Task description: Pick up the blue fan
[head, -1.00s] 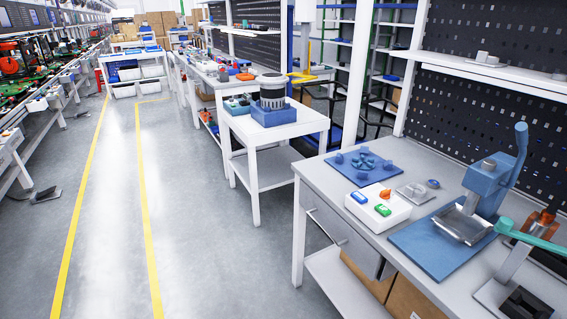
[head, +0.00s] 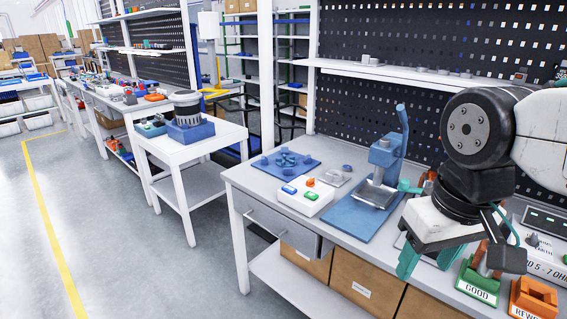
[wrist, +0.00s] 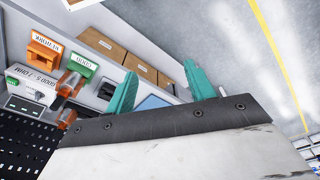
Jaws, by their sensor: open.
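The blue fan (head: 286,157) is a small bladed wheel. It lies on a blue plate (head: 262,173) with several blue posts, at the left end of the workbench. My gripper (head: 428,262) is at the bench's front right, with teal fingers, open and empty. It is well to the right of the fan and apart from it. In the wrist view, the two teal fingers of my gripper (wrist: 158,82) stand apart with nothing between them. I cannot make out the fan in the wrist view.
A white box with coloured buttons (head: 305,196) sits just in front of the fan's plate. A blue press with a tall lever (head: 385,155) stands between plate and gripper. Green (head: 476,292) and orange (head: 533,298) labelled holders are at the right. The floor at left is clear.

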